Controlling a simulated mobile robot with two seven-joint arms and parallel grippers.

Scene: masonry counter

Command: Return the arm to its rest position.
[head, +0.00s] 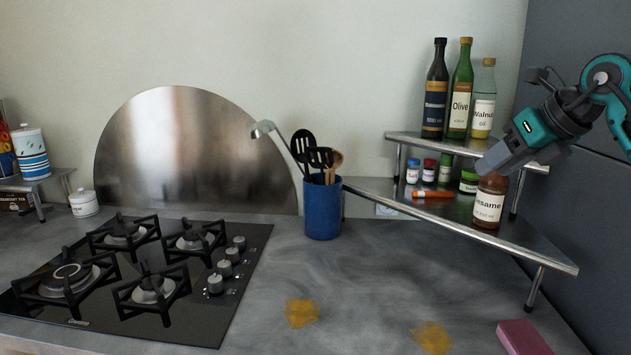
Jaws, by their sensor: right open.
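My right arm comes in from the right edge in the head view. Its teal and grey gripper (486,166) points down and left at the corner shelf. The gripper is open. Its tips are at the top of the brown sesame bottle (488,207) and hide the bottle's neck and cap. The bottle stands upright on the lower metal shelf tier (535,252). I cannot tell whether the fingers touch it or are only in front of it. My left gripper is not in view.
Above stand a dark bottle (435,95), an olive oil bottle (460,92) and a walnut oil bottle (483,105). Small spice jars (429,172) sit below. A blue utensil pot (322,208), a gas hob (140,265) and a pink sponge (523,338) are on the counter. Yellow stains mark its front.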

